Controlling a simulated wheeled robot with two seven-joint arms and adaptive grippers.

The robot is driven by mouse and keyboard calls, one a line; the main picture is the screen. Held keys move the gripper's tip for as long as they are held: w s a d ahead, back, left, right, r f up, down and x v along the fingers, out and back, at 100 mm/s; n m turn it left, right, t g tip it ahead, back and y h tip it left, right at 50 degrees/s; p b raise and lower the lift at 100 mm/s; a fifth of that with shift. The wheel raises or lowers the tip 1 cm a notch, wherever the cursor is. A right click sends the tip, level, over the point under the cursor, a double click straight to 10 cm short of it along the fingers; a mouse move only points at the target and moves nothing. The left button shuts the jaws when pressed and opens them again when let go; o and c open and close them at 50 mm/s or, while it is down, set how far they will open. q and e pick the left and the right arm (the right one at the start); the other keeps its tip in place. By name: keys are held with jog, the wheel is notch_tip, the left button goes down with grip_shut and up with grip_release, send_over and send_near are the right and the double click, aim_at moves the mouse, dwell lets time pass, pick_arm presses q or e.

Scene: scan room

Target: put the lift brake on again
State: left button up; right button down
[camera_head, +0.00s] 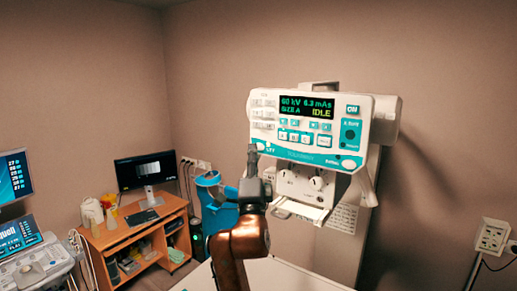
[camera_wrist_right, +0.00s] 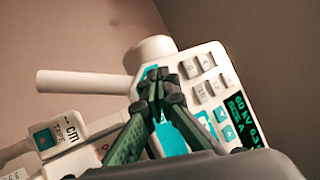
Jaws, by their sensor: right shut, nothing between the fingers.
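The white control head (camera_head: 310,130) of the X-ray unit faces me, with a lit display (camera_head: 307,106) reading 60 kV, 6.3 mAs and IDLE. A small control that seems to be labelled LIFT (camera_head: 262,147) is at its lower left corner. My right gripper (camera_head: 252,150) is shut and empty, with its tips at or just in front of that corner. In the right wrist view, the shut fingertips (camera_wrist_right: 160,76) overlap a teal patch (camera_wrist_right: 172,138) of the panel and hide part of it. I cannot tell whether they touch it. My left gripper is not in view.
A white handle (camera_wrist_right: 85,82) sticks out from the head's side. A tray (camera_head: 300,210) sits below the panel. A wooden desk (camera_head: 130,232) with a monitor (camera_head: 146,170) and a blue object (camera_head: 218,215) stand to the left. A wall outlet (camera_head: 492,236) is at right.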

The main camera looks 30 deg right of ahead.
jog(key=shift+w+d, duration=0.25)
jog(key=shift+d, duration=0.25)
dwell(0.8)
jog(key=shift+a, duration=0.1)
jog(key=shift+s+a+b, duration=0.3)
jog(key=shift+s+a, duration=0.05)
jog(key=shift+a, duration=0.3)
jog(key=shift+s+a+b, duration=0.25)
jog(key=shift+s+a, duration=0.05)
jog(key=shift+a, duration=0.45)
jog(key=shift+s+a+b, duration=0.2)
jog(key=shift+s+a, duration=0.15)
jog(key=shift+a, duration=0.45)
jog(key=shift+s+a+b, duration=0.25)
jog(key=shift+s+a, duration=0.05)
jog(key=shift+a, duration=0.45)
